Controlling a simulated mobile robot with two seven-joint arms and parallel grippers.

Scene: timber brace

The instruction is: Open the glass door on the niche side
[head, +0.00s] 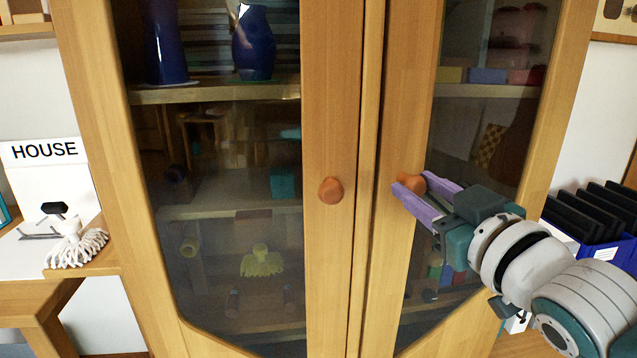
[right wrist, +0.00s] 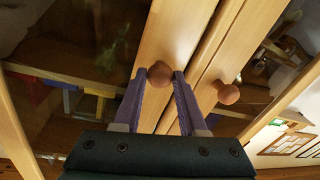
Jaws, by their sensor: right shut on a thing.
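A wooden cabinet has two glass doors side by side. The right glass door (head: 398,110) has an orange-brown round knob (head: 410,182) on its wooden frame. The left glass door (head: 333,100) has a matching knob (head: 331,190). Both doors look shut or nearly so. My right gripper (head: 408,185) has its purple fingers shut on the right door's knob. In the right wrist view this knob (right wrist: 160,72) sits between the fingertips, and the left door's knob (right wrist: 228,93) stands free to the right. My left gripper is out of view.
Behind the glass, shelves hold blue vases (head: 253,43), a yellow tassel-like item (head: 262,262) and coloured blocks. A HOUSE sign (head: 44,152) and a white mop head (head: 75,245) are at the left. A blue bin (head: 600,250) with black items stands at the right.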

